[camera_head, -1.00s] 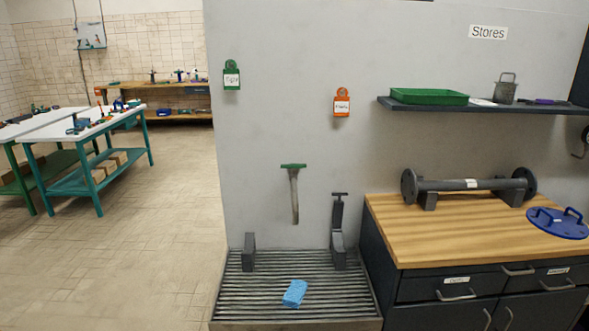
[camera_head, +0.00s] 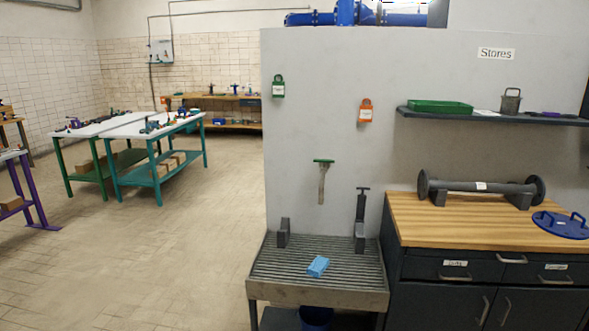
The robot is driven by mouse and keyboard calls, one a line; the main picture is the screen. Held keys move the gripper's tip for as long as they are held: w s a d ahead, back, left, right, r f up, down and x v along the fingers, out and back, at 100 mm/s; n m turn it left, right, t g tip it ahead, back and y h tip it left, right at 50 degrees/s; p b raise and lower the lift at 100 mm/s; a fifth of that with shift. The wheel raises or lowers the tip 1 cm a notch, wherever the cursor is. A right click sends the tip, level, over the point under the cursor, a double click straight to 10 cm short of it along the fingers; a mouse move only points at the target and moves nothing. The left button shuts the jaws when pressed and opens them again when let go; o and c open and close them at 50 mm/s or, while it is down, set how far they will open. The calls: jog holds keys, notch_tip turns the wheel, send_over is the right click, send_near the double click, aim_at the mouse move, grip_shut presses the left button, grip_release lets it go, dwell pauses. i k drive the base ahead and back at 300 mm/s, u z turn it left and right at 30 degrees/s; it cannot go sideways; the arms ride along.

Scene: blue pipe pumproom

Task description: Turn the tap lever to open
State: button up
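My gripper is not in view.
A blue sponge-like block (camera_head: 318,266) lies on the slatted bench, with a blue bucket (camera_head: 316,317) below. A wood-topped cabinet (camera_head: 440,230) bears a flanged pipe (camera_head: 480,187) and blue disc (camera_head: 562,225). Worktables (camera_head: 160,150) stand left. Floor (camera_head: 170,260) between is clear.

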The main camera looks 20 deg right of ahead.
aim_at(323, 161)
jog(key=u, duration=0.25)
jog(key=k, duration=0.55)
jog(key=u, duration=0.45)
jog(key=i, duration=3)
jog(key=z, duration=0.05)
